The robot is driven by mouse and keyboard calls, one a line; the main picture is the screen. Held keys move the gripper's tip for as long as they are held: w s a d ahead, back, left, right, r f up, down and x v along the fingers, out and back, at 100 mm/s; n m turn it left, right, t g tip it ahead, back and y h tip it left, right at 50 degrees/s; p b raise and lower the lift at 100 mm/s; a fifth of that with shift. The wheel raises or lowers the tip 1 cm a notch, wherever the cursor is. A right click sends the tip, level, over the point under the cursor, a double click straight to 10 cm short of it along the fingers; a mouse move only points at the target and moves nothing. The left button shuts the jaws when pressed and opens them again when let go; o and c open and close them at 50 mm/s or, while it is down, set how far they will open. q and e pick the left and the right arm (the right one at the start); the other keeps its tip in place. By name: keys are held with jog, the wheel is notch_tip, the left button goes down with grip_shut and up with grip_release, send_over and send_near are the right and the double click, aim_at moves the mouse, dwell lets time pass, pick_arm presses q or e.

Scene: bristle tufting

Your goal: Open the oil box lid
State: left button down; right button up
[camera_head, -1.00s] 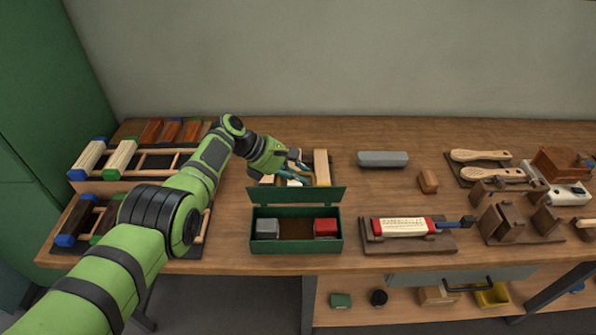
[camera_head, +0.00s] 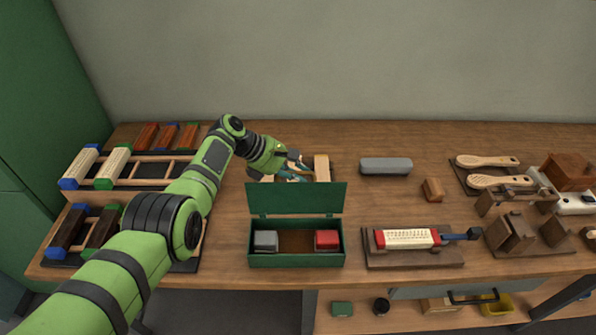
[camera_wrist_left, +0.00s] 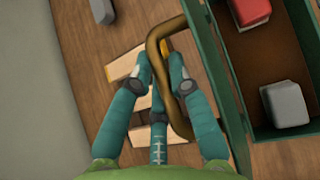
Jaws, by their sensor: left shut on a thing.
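The green oil box (camera_head: 296,260) stands on the bench with its lid (camera_head: 296,198) raised at the back edge, its inner face showing. Inside are a grey block (camera_head: 265,240) and a red block (camera_head: 327,239). My left gripper (camera_head: 296,168) is behind the lid. In the left wrist view its fingers (camera_wrist_left: 161,64) are shut on the bronze lid handle (camera_wrist_left: 173,27). The lid (camera_wrist_left: 216,70) shows edge-on there, beside the open box. In the head view the handle is hidden behind the lid. My right gripper is in neither view.
A pale wooden block (camera_head: 321,168) stands just behind the lid. A grey bar (camera_head: 386,165) and small brown block (camera_head: 433,190) lie to the right. A brush on a dark board (camera_head: 415,258) is right of the box. Wooden racks (camera_head: 150,171) fill the left side.

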pick_arm(q)
jog(key=shift+f, duration=0.1)
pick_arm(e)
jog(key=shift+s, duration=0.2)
pick_arm(q)
jog(key=c, duration=1.4)
grip_release()
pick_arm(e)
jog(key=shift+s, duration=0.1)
pick_arm(q)
jog(key=shift+a, duration=0.1)
jog(key=shift+a+r, duration=0.4)
jog(key=shift+r, duration=0.1)
jog(key=v, duration=1)
jog(key=shift+a+r, duration=0.2)
jog(key=shift+a, duration=0.1)
